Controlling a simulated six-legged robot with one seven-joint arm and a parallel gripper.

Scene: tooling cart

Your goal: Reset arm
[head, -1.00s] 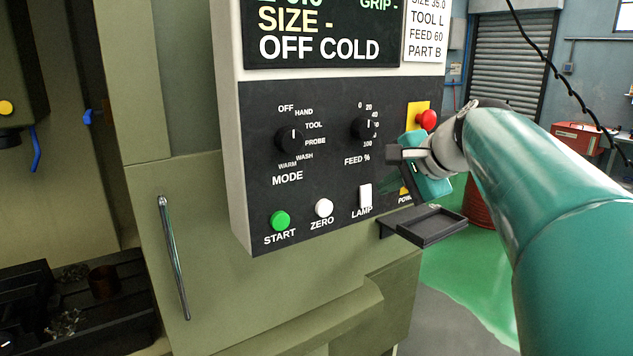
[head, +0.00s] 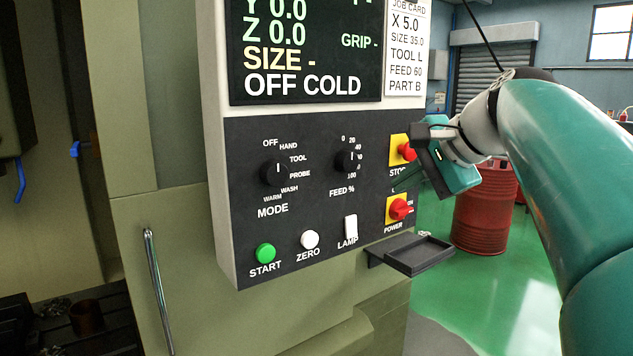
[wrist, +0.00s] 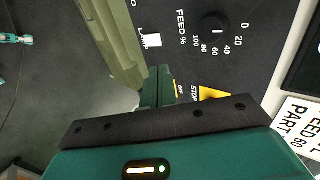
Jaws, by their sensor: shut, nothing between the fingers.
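My gripper (head: 402,180) is in front of the right part of the black control panel (head: 240,215), just below the stop button and above the power switch. Its jaws are shut and empty. In the wrist view its green fingers (wrist: 160,85) lie together, near the yellow plate marked STOP. I cannot tell how far the fingertips are from the panel. The red stop button (head: 407,152) is partly beside my gripper's body. The red power knob (head: 401,209) sits on its yellow plate, clear of the gripper.
A small dark tray (head: 425,254) sticks out below the panel. Start (head: 265,253), zero (head: 309,239) and lamp (head: 350,228) controls are at the panel's bottom. The screen (head: 305,85) reads OFF COLD. A red drum (head: 482,220) stands behind; green floor lies open around it.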

